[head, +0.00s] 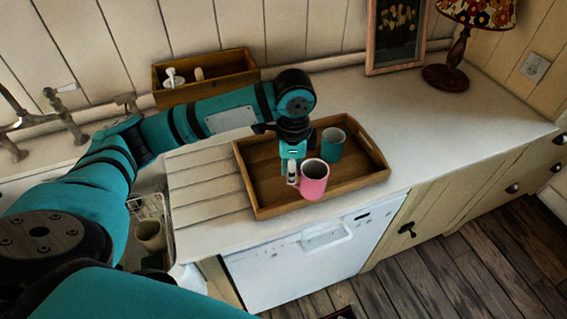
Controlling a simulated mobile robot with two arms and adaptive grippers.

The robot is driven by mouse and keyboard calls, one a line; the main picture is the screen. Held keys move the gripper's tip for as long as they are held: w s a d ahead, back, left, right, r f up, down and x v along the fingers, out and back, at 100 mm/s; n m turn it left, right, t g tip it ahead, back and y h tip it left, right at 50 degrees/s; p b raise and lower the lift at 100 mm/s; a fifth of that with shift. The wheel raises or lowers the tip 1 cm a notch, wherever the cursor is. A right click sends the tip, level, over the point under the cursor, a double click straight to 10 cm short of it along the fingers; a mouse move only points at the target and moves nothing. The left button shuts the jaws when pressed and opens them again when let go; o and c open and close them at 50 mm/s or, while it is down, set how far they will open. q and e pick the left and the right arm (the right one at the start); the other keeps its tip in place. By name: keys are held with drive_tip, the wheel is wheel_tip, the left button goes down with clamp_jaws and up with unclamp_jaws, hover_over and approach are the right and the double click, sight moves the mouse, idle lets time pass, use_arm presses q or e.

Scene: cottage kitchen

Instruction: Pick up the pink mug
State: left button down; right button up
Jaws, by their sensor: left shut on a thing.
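The pink mug (314,181) is near the front edge of the wooden tray (362,185), its dark opening facing up. I cannot tell whether it touches the tray floor. My left gripper (292,174) comes down from above at the mug's left side and is shut on it, around where the handle would be. The gripper hides that side of the mug. A teal mug (333,143) stands in the tray just behind and to the right of the pink one. My right gripper is not in view.
A wooden box (222,78) with small items stands against the back wall. A framed picture (397,35) and a lamp (450,70) stand at the back right. The counter right of the tray (455,125) is clear. A sink tap (45,105) is at left.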

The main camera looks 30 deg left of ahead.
sight(306, 180)
use_arm(q)
drive_tip(key=shift+s+d+r+b, duration=0.1)
drive_tip(key=shift+s+d, duration=0.2)
drive_tip(key=shift+d, duration=0.25)
drive_tip(key=shift+s+d+r+b, duration=0.15)
drive_tip(key=shift+s+d, duration=0.2)
drive_tip(key=shift+d, duration=0.25)
drive_tip(key=shift+s+d+f+b, duration=0.1)
drive_tip(key=shift+s+d, duration=0.2)
drive_tip(key=shift+d, duration=0.25)
drive_tip(key=shift+s, duration=0.1)
